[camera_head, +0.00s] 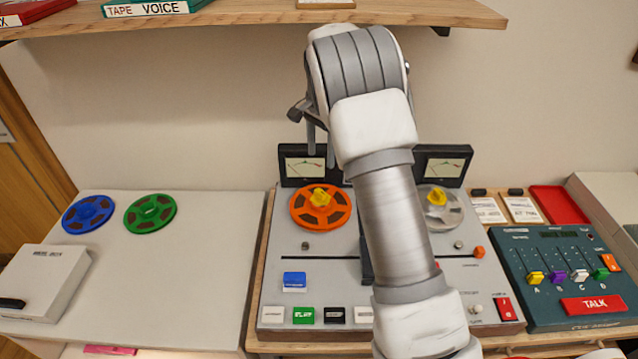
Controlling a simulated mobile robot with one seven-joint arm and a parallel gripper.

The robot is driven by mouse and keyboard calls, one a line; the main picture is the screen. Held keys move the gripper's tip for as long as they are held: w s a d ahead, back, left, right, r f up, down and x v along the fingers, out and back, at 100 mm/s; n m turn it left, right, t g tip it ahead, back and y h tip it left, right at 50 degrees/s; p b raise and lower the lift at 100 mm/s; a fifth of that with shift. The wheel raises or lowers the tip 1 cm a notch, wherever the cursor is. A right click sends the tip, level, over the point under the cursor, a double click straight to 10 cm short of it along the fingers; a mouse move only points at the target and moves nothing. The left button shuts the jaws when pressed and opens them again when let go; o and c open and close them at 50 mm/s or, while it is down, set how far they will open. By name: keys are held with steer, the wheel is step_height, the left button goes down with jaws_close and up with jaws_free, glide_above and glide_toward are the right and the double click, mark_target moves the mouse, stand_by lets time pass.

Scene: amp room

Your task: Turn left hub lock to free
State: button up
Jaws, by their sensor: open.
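A tape deck (285,262) stands in the middle of the bench. Its left hub carries an orange reel (336,217) with a yellow hub lock (319,196) at its centre. Its right hub carries a clear grey reel (452,218) with another yellow hub lock (436,198). Neither lock's marked position can be read here. My gripper (319,158) is open and empty, fingers pointing down, in front of the wall and above the left meter. In the picture it is straight above the left hub lock and apart from it. My arm hides the deck's middle.
A blue reel (88,214) and a green reel (150,212) lie on the left table (190,275), beside a white box (45,285). A mixer with coloured sliders (530,300) stands right. A wooden shelf (250,22) with tape boxes hangs above. Two meters (305,166) (443,166) rise behind the reels.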

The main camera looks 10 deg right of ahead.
mark_target(321, 191)
step_height(321, 191, down, 12)
steer(key=shift+w+f, duration=0.1)
steer(key=shift+f, duration=0.1)
stand_by(0.4)
jaws_close()
stand_by(0.3)
